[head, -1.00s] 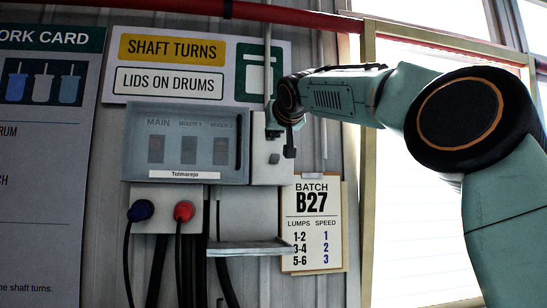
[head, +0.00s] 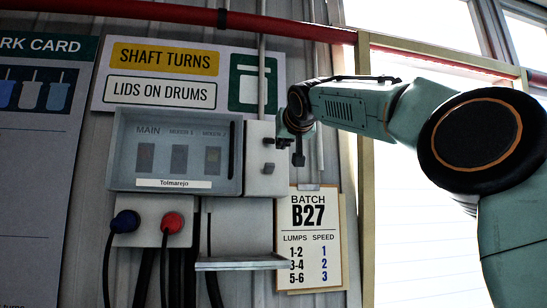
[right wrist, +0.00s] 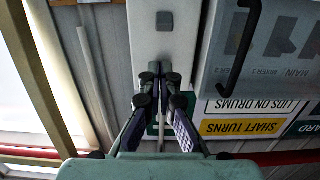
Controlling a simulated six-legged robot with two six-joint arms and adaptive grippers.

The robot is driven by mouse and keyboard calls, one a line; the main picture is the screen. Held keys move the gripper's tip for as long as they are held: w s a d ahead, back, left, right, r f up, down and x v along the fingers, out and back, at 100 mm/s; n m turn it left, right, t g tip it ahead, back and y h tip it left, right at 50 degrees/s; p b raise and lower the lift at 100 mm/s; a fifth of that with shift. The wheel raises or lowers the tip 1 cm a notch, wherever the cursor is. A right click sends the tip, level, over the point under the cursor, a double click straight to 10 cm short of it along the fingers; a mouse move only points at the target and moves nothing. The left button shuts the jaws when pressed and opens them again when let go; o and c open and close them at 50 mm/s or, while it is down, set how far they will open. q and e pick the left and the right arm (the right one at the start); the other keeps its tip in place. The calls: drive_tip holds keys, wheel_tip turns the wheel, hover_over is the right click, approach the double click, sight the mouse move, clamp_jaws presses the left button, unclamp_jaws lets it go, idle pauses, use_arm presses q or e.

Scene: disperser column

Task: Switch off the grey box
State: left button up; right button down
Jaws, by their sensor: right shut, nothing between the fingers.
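The grey box (head: 120,180) is fixed to the wall in the head view, with a clear-looking front over several switch windows and a "Tolmarejo" label. A paler side section (head: 262,187) with a small dark grey square knob (head: 268,168) adjoins its right side. The knob also shows in the right wrist view (right wrist: 165,21). My right gripper (head: 298,156) is just right of the side section in the head view. In the right wrist view, my right gripper (right wrist: 160,78) is shut and empty, over the pale section and apart from the knob. My left gripper is out of view.
A black handle (right wrist: 240,45) stands out beside the pale section. Below the box are a blue plug (head: 125,221) and a red plug (head: 172,222) with hanging cables, and a small shelf (head: 240,263). A batch card (head: 313,240) hangs below my right gripper.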

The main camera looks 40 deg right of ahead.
sight(269, 168)
drive_tip(key=p+x, duration=0.2)
drive_tip(key=x, duration=0.1)
drive_tip(key=p+x, duration=0.2)
drive_tip(key=x, duration=0.2)
drive_tip(key=a+p+x, duration=0.1)
drive_tip(key=p+x, duration=0.2)
drive_tip(key=shift+w+d, duration=0.1)
drive_tip(key=shift+w, duration=0.3)
drive_tip(key=shift+d+f, duration=0.15)
drive_tip(key=shift+d, duration=0.1)
drive_tip(key=shift+s+d, duration=0.1)
drive_tip(key=shift+s, duration=0.1)
drive_tip(key=shift+w, duration=0.1)
